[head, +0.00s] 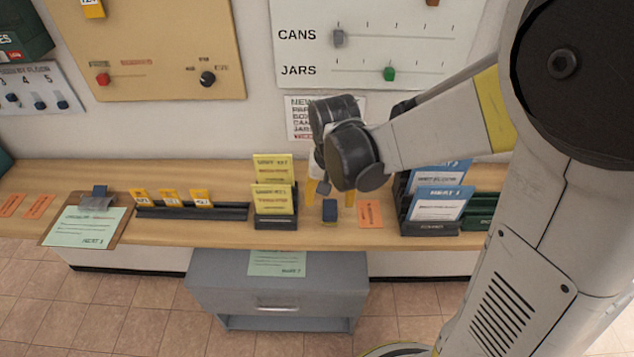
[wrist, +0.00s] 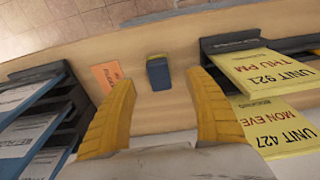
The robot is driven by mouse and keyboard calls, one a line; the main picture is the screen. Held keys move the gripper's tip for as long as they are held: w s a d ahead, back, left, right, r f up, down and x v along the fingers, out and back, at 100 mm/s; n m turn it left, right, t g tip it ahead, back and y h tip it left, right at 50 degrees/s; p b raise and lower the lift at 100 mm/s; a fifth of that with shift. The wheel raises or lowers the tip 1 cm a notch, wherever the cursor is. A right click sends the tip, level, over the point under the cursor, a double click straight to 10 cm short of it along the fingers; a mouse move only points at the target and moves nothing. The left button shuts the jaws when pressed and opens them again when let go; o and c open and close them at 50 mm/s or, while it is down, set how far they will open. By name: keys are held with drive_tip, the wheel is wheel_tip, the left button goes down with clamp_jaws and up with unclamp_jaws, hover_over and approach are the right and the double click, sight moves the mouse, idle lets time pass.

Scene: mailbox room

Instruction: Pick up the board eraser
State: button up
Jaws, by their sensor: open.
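The gripper does not appear to touch the eraser.
Yellow cards in a dark holder (head: 275,222) stand close on the left. An orange slip (head: 370,213) lies just right of the eraser, before a rack of blue and white cards (head: 430,229). A clipboard (head: 60,241) lies far left. A grey cabinet (head: 215,275) stands below the counter.

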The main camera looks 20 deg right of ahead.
sight(330, 208)
drive_tip(key=f+b, duration=0.1)
drive_tip(key=f, duration=0.1)
drive_tip(key=w+f+b, duration=0.1)
drive_tip(key=f, duration=0.2)
drive_tip(key=d+f+b, duration=0.1)
drive_tip(key=f, duration=0.1)
drive_tip(key=shift+w+f, duration=0.15)
drive_tip(key=shift+w, duration=0.25)
drive_tip(key=c, duration=1.3)
